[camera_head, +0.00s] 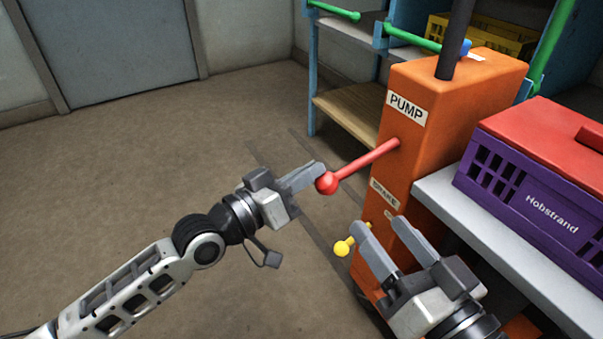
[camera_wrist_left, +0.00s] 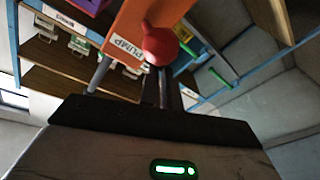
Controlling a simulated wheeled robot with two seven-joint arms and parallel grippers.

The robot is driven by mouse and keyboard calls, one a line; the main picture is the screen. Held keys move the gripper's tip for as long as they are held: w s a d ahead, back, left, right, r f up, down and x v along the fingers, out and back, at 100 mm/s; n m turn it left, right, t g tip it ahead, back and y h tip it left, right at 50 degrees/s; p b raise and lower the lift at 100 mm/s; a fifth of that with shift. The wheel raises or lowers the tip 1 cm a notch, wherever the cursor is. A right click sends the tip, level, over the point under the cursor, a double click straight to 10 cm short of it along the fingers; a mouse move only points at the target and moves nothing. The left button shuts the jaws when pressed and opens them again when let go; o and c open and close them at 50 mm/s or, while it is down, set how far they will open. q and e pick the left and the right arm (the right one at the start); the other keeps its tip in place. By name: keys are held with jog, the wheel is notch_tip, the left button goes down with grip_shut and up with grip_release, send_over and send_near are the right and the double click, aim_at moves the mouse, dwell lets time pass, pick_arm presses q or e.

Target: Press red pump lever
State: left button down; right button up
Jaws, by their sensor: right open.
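The red pump lever (camera_head: 365,160) sticks out from the orange pump housing (camera_head: 400,170), below its PUMP label. It slopes down to a round red knob (camera_head: 327,183). In the left wrist view the red knob (camera_wrist_left: 160,45) is just beyond the fingertips. My left gripper (camera_head: 312,174) is shut and empty, its fingertips right at the knob; I cannot tell whether they touch it. My right gripper (camera_head: 377,224) is open and empty in front of the housing's lower part, near the yellow-knobbed brake lever (camera_head: 343,246).
A purple crate (camera_head: 530,200) with a red lid stands on a grey shelf (camera_head: 450,205) right of the pump. Blue shelving with green rails (camera_head: 410,38) and a yellow crate (camera_head: 490,35) is behind. The floor to the left is clear.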

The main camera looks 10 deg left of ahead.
pick_arm(q)
jog(key=w+a+p+v, duration=0.1)
jog(key=p+v, duration=0.1)
jog(key=v, duration=0.7)
jog(key=shift+a+f+p, duration=0.25)
jog(key=shift+f+p, duration=0.1)
jog(key=shift+p, duration=0.05)
pick_arm(e)
jog(key=shift+s+f+m+g+h, duration=0.2)
jog(key=shift+f+g+h, duration=0.1)
jog(key=shift+f+g, duration=0.3)
jog(key=shift+s+f+m+g+h, duration=0.2)
jog(key=shift+f+g+h, duration=0.15)
jog(key=shift+f, duration=0.3)
